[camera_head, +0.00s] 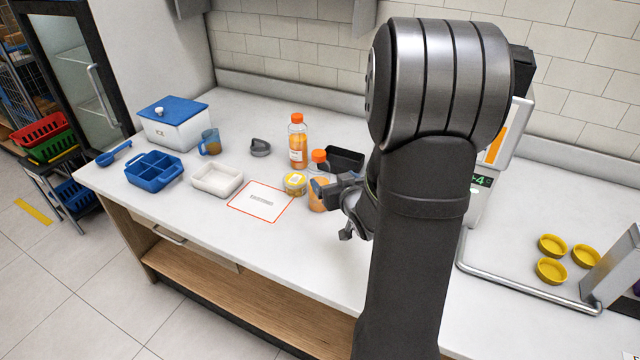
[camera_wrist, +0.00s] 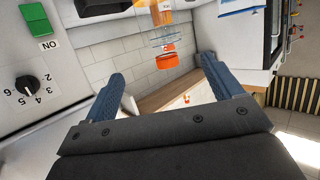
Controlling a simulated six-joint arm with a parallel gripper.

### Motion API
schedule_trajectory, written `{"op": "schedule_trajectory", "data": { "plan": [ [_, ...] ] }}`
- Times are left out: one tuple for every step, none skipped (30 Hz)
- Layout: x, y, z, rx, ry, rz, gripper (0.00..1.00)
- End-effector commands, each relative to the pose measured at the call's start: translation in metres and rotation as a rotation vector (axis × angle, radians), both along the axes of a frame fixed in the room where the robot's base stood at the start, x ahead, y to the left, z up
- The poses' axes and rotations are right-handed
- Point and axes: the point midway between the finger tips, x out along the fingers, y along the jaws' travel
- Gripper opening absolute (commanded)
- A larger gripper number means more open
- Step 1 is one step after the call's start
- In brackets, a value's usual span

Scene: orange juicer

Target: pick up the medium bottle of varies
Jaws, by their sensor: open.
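Two orange-capped bottles stand upright on the counter in the head view. I cannot tell which is the medium one. My gripper (camera_head: 329,210) is open and empty, just right of the nearer bottle. In the wrist view, the picture is upside down; an orange cap (camera_wrist: 168,61) with a clear and orange body shows beyond and between the spread blue fingers (camera_wrist: 163,72).
A yellow-lidded tub (camera_head: 295,184) stands left of the nearer bottle, and a black tray (camera_head: 343,158) behind it. A red-bordered mat (camera_head: 240,212), white tray (camera_head: 203,190) and blue divided tray (camera_head: 139,172) lie left. My arm hides part of the juicer (camera_head: 492,165).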

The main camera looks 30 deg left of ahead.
Motion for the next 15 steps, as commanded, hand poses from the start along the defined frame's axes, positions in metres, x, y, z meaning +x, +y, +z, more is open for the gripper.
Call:
{"op": "schedule_trajectory", "data": {
  "plan": [
    [0.007, 0.008, -0.004, 0.0, 0.001, 0.002, 0.84],
    [0.011, 0.012, -0.006, 0.0, 0.001, 0.003, 0.84],
    [0.016, 0.017, -0.008, -0.001, 0.002, 0.003, 0.84],
    [0.02, 0.021, -0.01, -0.001, 0.002, 0.002, 0.84],
    [0.024, 0.025, -0.011, -0.001, 0.002, 0.002, 0.84],
    [0.029, 0.03, -0.014, -0.001, 0.002, 0.002, 0.84],
    [0.033, 0.034, -0.015, -0.001, 0.0, 0.002, 0.84],
    [0.036, 0.038, -0.017, -0.001, 0.0, 0.002, 0.84],
    [0.041, 0.043, -0.019, 0.0, 0.0, 0.002, 0.84],
    [0.044, 0.046, -0.021, 0.0, 0.001, 0.002, 0.84],
    [0.048, 0.049, -0.022, -0.001, 0.0, 0.001, 0.84],
    [0.051, 0.052, -0.023, -0.001, 0.0, 0.001, 0.84],
    [0.054, 0.054, -0.024, -0.001, 0.0, 0.001, 0.84],
    [0.056, 0.056, -0.025, -0.001, 0.0, 0.001, 0.84],
    [0.057, 0.058, -0.026, -0.002, 0.001, 0.001, 0.84]
  ]
}}
